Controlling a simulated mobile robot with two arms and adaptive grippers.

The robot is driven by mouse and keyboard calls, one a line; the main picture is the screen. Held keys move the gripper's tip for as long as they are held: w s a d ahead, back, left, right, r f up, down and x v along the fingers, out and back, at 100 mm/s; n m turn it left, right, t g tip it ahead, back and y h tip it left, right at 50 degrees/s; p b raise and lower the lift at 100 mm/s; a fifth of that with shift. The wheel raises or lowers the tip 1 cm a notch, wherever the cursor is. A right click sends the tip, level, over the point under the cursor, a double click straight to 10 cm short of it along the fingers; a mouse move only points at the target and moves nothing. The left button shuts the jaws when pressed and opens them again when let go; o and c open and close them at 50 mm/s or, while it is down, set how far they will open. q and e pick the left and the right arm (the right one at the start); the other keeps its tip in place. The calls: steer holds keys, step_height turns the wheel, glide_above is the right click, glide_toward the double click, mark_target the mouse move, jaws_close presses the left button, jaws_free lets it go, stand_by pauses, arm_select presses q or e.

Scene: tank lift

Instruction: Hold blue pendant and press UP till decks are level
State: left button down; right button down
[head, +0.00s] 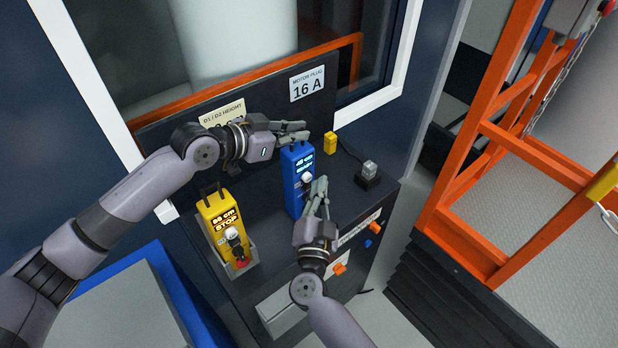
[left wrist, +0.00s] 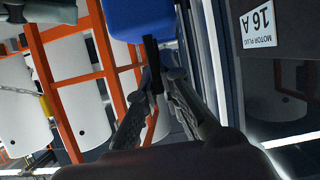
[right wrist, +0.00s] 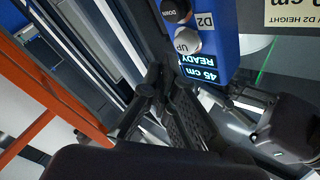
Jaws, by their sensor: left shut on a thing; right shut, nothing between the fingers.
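In the right wrist view the pendant (right wrist: 225,25) reads 45 cm READY, with a white UP button (right wrist: 187,41) and a black DOWN button (right wrist: 175,10). My left gripper (head: 296,132) is shut on a black part (left wrist: 152,55) at the pendant's top. My right gripper (head: 321,186) is shut and empty, its fingertips close to the pendant's front near UP. I cannot tell whether they touch the button.
A yellow pendant (head: 218,217) showing STOP sits in a holder on the console's left. Orange railings (head: 455,190) border a grey deck (head: 550,235). A 16 A sign (head: 307,84) is behind.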

steer(key=shift+w+a, duration=0.25)
steer(key=shift+w, duration=0.1)
steer(key=shift+w+a, duration=0.25)
steer(key=shift+w, duration=0.05)
stand_by(3.5)
stand_by(2.5)
steer(key=shift+s+d, duration=0.5)
steer(key=shift+s, duration=0.2)
steer(key=shift+s+d, duration=0.75)
steer(key=shift+s, duration=0.25)
steer(key=shift+s+d, duration=0.75)
steer(key=shift+s, duration=0.25)
